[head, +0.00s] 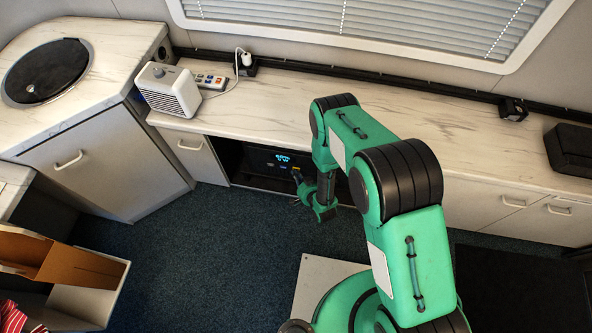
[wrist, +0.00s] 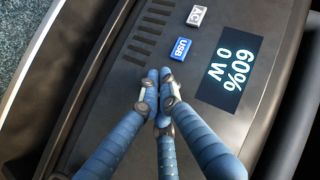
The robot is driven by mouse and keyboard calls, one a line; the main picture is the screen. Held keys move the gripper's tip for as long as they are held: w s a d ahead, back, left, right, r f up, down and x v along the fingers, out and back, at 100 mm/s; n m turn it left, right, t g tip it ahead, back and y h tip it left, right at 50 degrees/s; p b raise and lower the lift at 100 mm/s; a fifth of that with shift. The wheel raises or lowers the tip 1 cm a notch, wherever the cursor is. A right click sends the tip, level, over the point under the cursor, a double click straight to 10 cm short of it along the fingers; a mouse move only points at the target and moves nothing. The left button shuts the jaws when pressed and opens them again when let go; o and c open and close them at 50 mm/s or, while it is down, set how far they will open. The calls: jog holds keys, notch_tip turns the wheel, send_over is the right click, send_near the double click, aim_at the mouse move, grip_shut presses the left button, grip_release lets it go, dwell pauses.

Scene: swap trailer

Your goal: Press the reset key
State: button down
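No key marked reset can be read in either view. A blue USB key (wrist: 180,49) and a grey AC key (wrist: 196,15) sit beside the screen. My gripper's blue fingers (wrist: 158,88) are drawn together over the panel, with nothing seen between them. They hide the panel beneath, and I cannot tell whether they touch it. In the head view my gripper (head: 297,176) is at the open niche, in front of the unit (head: 262,158).
A white heater (head: 168,89), a strip with coloured keys (head: 209,80) and a plugged-in cable stand on the counter (head: 270,97). The niche's sides and top edge are close around my gripper. An open box (head: 92,302) stands at lower left. The carpet (head: 200,245) between is clear.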

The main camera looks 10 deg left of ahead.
jog(key=shift+s, duration=0.7)
jog(key=shift+s, duration=0.1)
jog(key=shift+s, duration=2.45)
